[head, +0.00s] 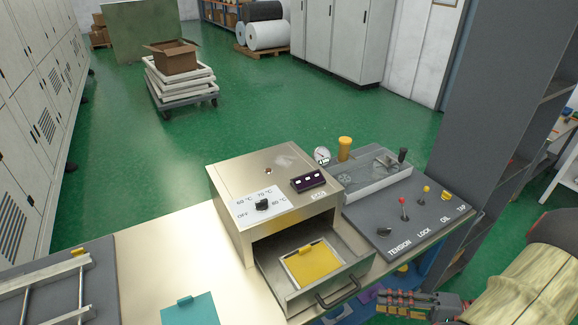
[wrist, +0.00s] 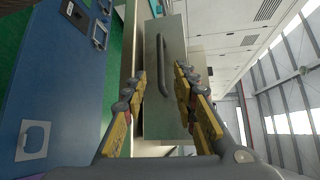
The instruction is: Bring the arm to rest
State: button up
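My gripper (head: 385,303) is at the lower right in the head view, in front of the bench and to the right of the pulled-out drawer (head: 348,268). Its fingers are spread and empty. In the wrist view my gripper (wrist: 161,84) faces the drawer handle (wrist: 163,66), which shows in the gap between the two fingers. In the head view the handle (head: 338,292) stands apart from the fingertips. The drawer sits under the metal oven box (head: 268,180) and holds a yellow sheet (head: 313,265) in a light frame.
A dark control panel (head: 410,215) with TENSION, LOCK, OIL and TAP controls lies right of the oven. A teal piece (head: 190,310) lies on the bench top (head: 150,265). A dark grey column (head: 485,110) rises at the right. Green floor beyond the bench is largely clear.

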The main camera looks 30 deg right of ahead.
jog(key=s+a+f+m+g+h, duration=0.3)
jog(key=s+a+m+g+h, duration=0.15)
jog(key=g, duration=0.35)
jog(key=w+a+r+n+g+h, duration=0.1)
jog(key=w+a+r+n+h, duration=0.1)
jog(key=w+r+n+h, duration=0.35)
jog(key=w+a+r+n+g+h, duration=0.1)
jog(key=w+a+r+n+h, duration=0.15)
jog(key=r, duration=0.55)
jog(key=w+a+r+n+t, duration=0.3)
jog(key=a+r+n, duration=0.3)
jog(key=a+r, duration=0.5)
jog(key=a+t, duration=0.1)
jog(key=a, duration=0.3)
jog(key=shift+t, duration=0.3)
jog(key=shift+w+n, duration=0.1)
jog(key=shift+n, duration=0.15)
dwell(0.5)
